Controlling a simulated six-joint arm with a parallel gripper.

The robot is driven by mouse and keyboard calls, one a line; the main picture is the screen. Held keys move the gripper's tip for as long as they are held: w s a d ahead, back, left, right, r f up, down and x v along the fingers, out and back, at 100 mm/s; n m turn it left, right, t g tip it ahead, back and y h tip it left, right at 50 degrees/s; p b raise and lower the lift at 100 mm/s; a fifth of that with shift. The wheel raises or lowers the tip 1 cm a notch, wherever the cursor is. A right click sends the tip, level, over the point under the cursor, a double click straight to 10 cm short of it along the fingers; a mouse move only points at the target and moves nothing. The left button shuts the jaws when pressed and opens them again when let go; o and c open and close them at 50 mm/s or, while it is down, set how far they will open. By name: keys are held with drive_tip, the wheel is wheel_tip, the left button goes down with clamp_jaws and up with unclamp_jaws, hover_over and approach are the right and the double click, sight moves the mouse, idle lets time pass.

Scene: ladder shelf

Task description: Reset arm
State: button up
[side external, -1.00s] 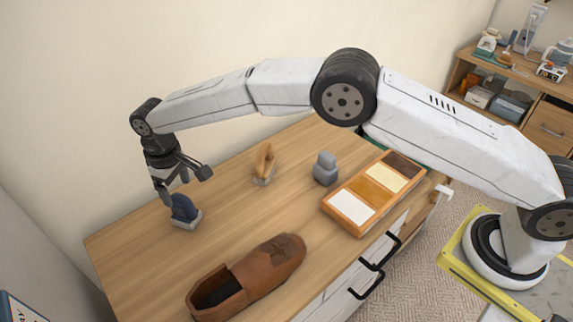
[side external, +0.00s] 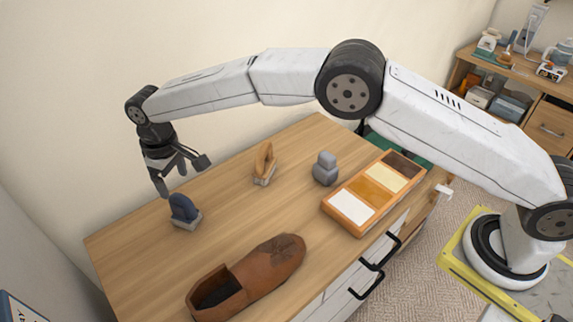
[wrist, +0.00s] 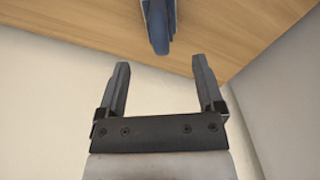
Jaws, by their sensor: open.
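My gripper (side external: 182,180) is open and empty, raised above the far left part of the wooden tabletop. In the wrist view my gripper (wrist: 162,82) shows two spread fingers with nothing between them. A dark blue object with a grey base (side external: 185,212) stands on the tabletop just below my gripper, apart from the fingers. It shows in part at the top of the wrist view (wrist: 159,22), beyond the fingertips.
A brown shoe (side external: 245,280) lies at the front of the tabletop (side external: 225,223). A tan-topped brush-like object (side external: 264,163), a grey stacked object (side external: 325,169) and an orange-framed tray (side external: 334,200) with coloured panels stand to the right. The wall is close behind.

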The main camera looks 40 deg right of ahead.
drive_tip(key=shift+d, duration=0.1)
idle(0.3)
drive_tip(key=shift+d+r, duration=0.2)
drive_tip(key=shift+d, duration=0.35)
drive_tip(key=s+d+r+m+t, duration=0.1)
drive_tip(key=s+d+r+m, duration=0.15)
drive_tip(key=d, duration=0.65)
drive_tip(key=s+d+r+m, duration=0.15)
drive_tip(key=s+d, duration=0.25)
drive_tip(key=d, duration=0.5)
drive_tip(key=s+d+m, duration=0.1)
drive_tip(key=s+d, duration=0.5)
drive_tip(key=s, duration=0.3)
drive_tip(key=s+d+f+m+t, duration=0.1)
drive_tip(key=s+d, duration=0.5)
drive_tip(key=s, duration=0.4)
drive_tip(key=shift+d+t, duration=0.3)
